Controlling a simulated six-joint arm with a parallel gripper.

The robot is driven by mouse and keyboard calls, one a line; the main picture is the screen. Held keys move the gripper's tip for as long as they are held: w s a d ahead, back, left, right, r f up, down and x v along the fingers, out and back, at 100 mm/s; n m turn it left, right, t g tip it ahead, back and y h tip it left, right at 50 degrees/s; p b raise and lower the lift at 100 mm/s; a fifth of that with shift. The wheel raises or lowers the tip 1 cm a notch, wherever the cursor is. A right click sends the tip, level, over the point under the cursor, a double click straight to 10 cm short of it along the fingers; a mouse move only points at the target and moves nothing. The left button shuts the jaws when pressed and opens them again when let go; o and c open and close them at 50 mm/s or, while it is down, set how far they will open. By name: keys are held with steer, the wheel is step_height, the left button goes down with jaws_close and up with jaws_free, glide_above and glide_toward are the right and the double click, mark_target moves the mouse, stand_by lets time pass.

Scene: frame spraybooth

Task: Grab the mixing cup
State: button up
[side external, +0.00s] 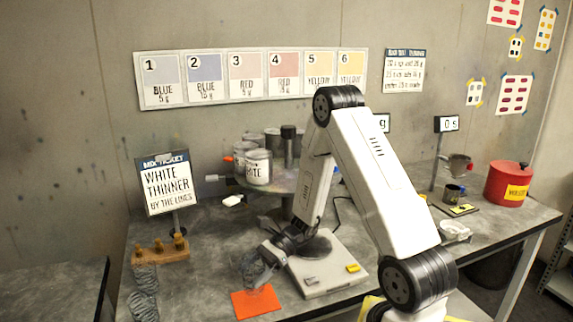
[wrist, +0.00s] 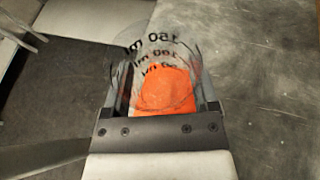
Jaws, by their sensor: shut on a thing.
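The mixing cup (wrist: 158,48) is clear, with dark, mirrored-looking volume markings on its wall. In the wrist view it sits between the two fingers of my gripper (wrist: 163,98), which is shut on it. In the side view the cup (side external: 252,271) is a faint see-through shape at the end of my gripper (side external: 262,254), near the back edge of an orange mat (side external: 256,305). The orange shows through the cup in the wrist view. I cannot tell whether the cup's base touches the mat or the table.
A white scale (side external: 318,284) stands just right of the mat. A wooden block with brass pieces (side external: 160,250) and stacked clear cups or lids (side external: 144,288) lie left. Paint cans (side external: 258,167) stand on a turntable behind. A ticket sign (side external: 168,187) stands at back left.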

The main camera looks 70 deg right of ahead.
step_height(320, 180, up, 6)
steer(key=shift+r, duration=0.2)
stand_by(0.3)
steer(key=shift+s+a, duration=0.1)
stand_by(0.5)
